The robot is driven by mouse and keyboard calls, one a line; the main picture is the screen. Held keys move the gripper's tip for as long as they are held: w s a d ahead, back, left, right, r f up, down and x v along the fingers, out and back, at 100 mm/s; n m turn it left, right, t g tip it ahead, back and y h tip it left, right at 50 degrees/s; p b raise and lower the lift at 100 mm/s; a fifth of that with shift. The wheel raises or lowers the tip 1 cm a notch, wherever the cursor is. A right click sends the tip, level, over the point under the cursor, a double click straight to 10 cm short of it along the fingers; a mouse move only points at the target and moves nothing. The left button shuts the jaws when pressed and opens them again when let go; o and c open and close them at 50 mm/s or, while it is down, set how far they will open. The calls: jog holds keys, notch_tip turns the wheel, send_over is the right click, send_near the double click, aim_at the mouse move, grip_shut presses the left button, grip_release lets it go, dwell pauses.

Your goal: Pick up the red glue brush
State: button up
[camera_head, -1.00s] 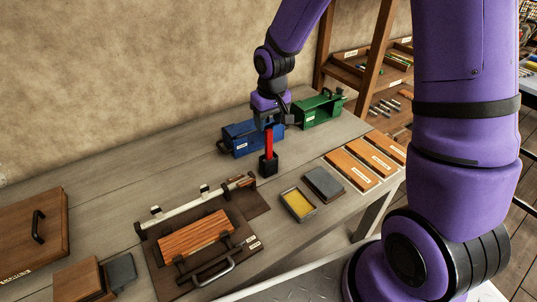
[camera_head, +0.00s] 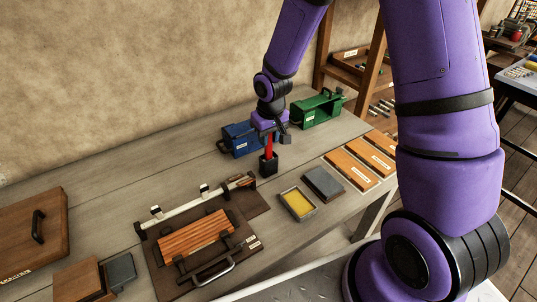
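The red glue brush (camera_head: 269,144) stands upright in a small black holder (camera_head: 268,164) on the workbench. Its lower red handle shows above the holder; its top is hidden by my gripper. My gripper (camera_head: 268,132) points down from above, at the top of the brush. The fingers are small and dark here, and I cannot tell whether they are around the brush or closed on it.
A blue box (camera_head: 237,139) and a green box (camera_head: 316,108) stand behind the holder. A yellow tray (camera_head: 297,204), a grey block (camera_head: 323,183) and labelled wooden boards (camera_head: 348,170) lie to the right. A wooden press fixture (camera_head: 196,234) lies in front left.

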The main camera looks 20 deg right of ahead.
grip_shut()
jog(key=shift+r, duration=0.15)
